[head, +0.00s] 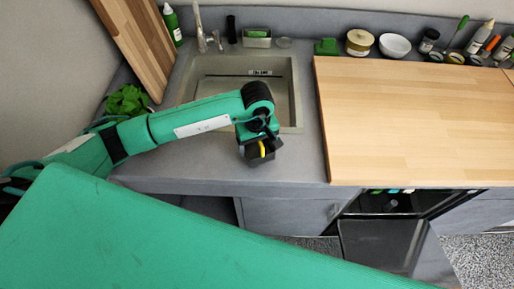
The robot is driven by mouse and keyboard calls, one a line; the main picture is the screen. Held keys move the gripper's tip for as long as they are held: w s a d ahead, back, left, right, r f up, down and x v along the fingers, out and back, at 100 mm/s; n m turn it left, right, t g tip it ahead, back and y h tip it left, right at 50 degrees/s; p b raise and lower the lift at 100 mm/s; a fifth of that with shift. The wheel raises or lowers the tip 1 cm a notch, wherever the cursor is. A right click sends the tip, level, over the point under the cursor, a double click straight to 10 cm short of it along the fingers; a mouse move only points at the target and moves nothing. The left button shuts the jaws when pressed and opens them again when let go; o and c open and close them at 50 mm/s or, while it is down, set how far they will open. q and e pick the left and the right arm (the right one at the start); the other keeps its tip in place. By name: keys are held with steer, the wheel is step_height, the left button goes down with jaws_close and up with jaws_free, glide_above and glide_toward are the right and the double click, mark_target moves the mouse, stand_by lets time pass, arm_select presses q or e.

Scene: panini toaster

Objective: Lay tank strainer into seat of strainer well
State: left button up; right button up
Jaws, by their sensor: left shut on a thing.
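My left gripper (262,153) hangs over the grey counter in front of the sink. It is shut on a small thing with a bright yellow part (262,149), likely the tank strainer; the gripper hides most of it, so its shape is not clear. An open dishwasher-like appliance (392,203) is below the counter to the right, its door (378,246) lowered. A small dark upright thing shows inside its dim opening. I cannot make out a strainer well or its seat. My right gripper is not in view.
A sink (290,88) with a faucet (203,30) lies behind the gripper. A wooden worktop (420,120) covers the right side, with jars, a white bowl (394,45) and bottles along its back. Green leaves (127,101) lie at left. The green surface in front blocks part of the floor.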

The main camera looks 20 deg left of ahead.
mark_target(257, 151)
arm_select(q)
steer(key=shift+f, duration=0.6)
step_height(257, 151, down, 3)
steer(key=shift+p, duration=0.5)
steer(key=o, duration=1.3)
